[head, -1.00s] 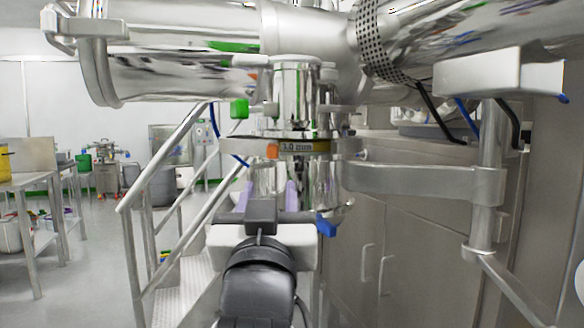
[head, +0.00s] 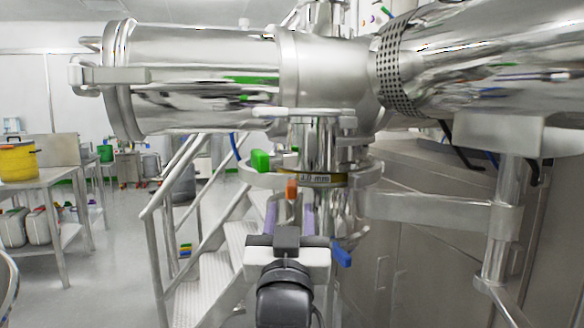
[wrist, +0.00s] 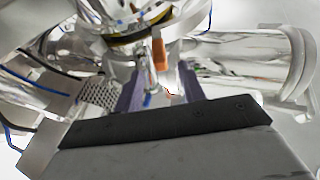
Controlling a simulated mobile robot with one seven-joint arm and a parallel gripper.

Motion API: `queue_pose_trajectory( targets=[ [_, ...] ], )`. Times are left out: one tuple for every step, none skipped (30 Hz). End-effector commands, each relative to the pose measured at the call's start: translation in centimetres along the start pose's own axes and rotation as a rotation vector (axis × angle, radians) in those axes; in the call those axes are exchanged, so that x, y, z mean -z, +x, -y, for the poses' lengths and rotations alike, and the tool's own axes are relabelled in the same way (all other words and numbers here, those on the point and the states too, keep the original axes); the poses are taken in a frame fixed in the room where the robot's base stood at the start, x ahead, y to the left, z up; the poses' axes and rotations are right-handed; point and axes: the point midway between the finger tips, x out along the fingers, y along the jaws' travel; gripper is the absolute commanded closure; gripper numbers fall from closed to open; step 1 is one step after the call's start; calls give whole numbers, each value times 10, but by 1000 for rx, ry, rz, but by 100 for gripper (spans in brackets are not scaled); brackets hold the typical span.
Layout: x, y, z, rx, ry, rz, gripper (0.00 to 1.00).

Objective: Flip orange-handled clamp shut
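The clamp's orange handle (head: 292,190) sits at the front left of a round steel joint with a yellow "1.0 mm" band (head: 322,180), below the large horizontal steel vessel. My gripper (head: 289,205) is open, its two purple fingers pointing at the joint. In the head view the orange handle shows between and just above the fingertips. In the wrist view the orange handle (wrist: 159,53) stands a little beyond the gap between the fingers (wrist: 160,75). Nothing shows between the fingers as held. I cannot tell whether a finger touches the handle.
A green handle (head: 260,160) sits above left of the orange one, and a blue handle (head: 341,254) below right. A steel support arm (head: 425,207) runs to a post at right. Steps with railings (head: 220,245) stand at left. A table with a yellow pot (head: 17,162) is farther left.

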Motion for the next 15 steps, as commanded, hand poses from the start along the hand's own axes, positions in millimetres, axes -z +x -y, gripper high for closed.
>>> queue_pose_trajectory(
  targets=[
    [5, 8, 0, 0, 0, 5, 60],
    [5, 12, 0, 0, 0, 4, 60],
    [5, 16, 0, 0, 0, 6, 60],
    [5, 19, 0, 0, 0, 5, 60],
    [4, 22, 0, 0, 0, 5, 60],
    [3, 26, 0, 0, 0, 5, 60],
    [2, 32, 0, -1, 1, 3, 60],
    [1, 38, 0, -1, 1, 3, 60],
    [1, 45, 0, -1, 1, 2, 60],
    [1, 50, 0, -1, 1, 2, 60],
    [1, 54, 0, -1, 0, 2, 60],
    [1, 59, 0, -1, 0, 1, 60],
    [1, 63, 0, -1, 0, 2, 60],
    [0, 66, 0, -1, 0, 2, 60],
    [0, 69, 0, -1, 0, 1, 60]
  ],
)
